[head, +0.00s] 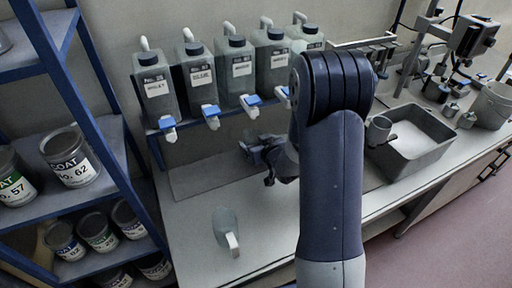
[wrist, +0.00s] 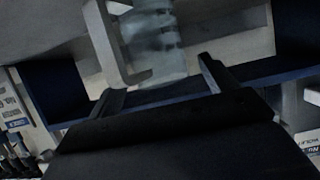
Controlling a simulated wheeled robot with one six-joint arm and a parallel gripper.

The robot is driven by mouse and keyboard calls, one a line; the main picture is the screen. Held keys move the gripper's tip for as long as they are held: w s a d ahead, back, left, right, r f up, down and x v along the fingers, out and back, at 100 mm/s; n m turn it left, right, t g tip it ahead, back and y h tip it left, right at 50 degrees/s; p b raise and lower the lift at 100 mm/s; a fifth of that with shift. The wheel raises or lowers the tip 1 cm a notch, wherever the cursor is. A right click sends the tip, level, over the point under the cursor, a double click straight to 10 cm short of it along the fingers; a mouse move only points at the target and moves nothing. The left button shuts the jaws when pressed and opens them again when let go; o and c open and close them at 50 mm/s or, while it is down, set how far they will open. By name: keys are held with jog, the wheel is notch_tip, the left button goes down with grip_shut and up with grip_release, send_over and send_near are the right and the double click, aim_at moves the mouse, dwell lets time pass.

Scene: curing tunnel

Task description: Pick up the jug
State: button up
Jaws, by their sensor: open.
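The jug (head: 225,222) is translucent grey-blue with a pale handle. In the head view it stands on the pale counter, left of my arm and apart from my gripper. My gripper (head: 262,166) is above the counter, beyond the jug and to its right, partly hidden by my arm. In the wrist view the jug (wrist: 153,42) shows beyond my open gripper (wrist: 160,80), with its handle towards the left finger. Nothing is held between the fingers. The jug's top edge is cut off in the wrist view.
Several labelled grey canisters (head: 200,77) with blue-and-white taps stand on a shelf over the counter. A blue rack (head: 95,160) with paint cans stands at left. A grey basin (head: 412,140) is at right. The counter around the jug is clear.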

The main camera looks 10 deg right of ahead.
jog(key=shift+x, duration=1.3)
jog(key=shift+c, duration=0.5)
jog(key=c, duration=1)
jog(key=shift+c, duration=0.6)
jog(key=shift+r, duration=0.3)
